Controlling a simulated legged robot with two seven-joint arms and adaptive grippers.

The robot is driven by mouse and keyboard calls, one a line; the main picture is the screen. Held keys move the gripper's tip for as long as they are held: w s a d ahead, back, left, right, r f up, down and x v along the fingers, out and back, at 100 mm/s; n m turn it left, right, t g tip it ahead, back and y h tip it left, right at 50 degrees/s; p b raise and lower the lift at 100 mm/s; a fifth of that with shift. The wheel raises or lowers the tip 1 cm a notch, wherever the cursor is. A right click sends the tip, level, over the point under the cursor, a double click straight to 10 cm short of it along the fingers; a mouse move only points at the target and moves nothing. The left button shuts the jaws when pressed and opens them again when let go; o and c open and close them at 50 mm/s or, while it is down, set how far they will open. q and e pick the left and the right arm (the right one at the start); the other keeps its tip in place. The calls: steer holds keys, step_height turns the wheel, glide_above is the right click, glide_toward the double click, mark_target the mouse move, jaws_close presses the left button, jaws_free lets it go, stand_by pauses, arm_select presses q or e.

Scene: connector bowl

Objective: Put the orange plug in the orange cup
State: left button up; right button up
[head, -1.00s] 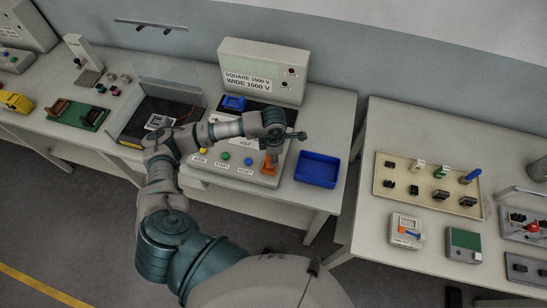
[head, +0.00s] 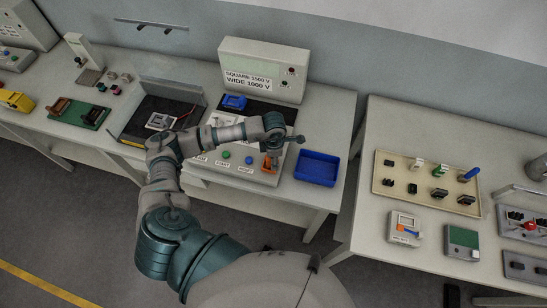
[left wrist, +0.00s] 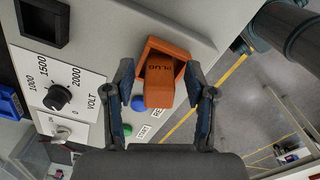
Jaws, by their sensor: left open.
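The orange plug (left wrist: 158,88), a block lettered PLUG, shows in the left wrist view between my left gripper's fingers. It overlaps the square orange cup (left wrist: 151,46), whose rim and dark inside show beyond it. I cannot tell how deep the plug sits in the cup. My left gripper (left wrist: 160,68) is open, one finger on each side of the plug, with a gap visible at both sides. In the head view this gripper (head: 276,152) is over the front right of the grey console, with orange (head: 268,164) visible below it. My right gripper is not in view.
The console has a voltage dial (left wrist: 57,97), a green button (left wrist: 131,131) and a blue button. A blue bin (head: 317,168) stands right of the console. A meter box (head: 263,72) stands behind. A tray of connectors (head: 380,192) is on the right table.

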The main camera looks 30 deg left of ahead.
arm_select(q)
steer(key=shift+r, duration=0.1)
step_height(320, 180, up, 12)
steer(key=b, duration=0.1)
steer(key=shift+s+d, duration=0.1)
steer(key=shift+d, duration=0.05)
stand_by(0.5)
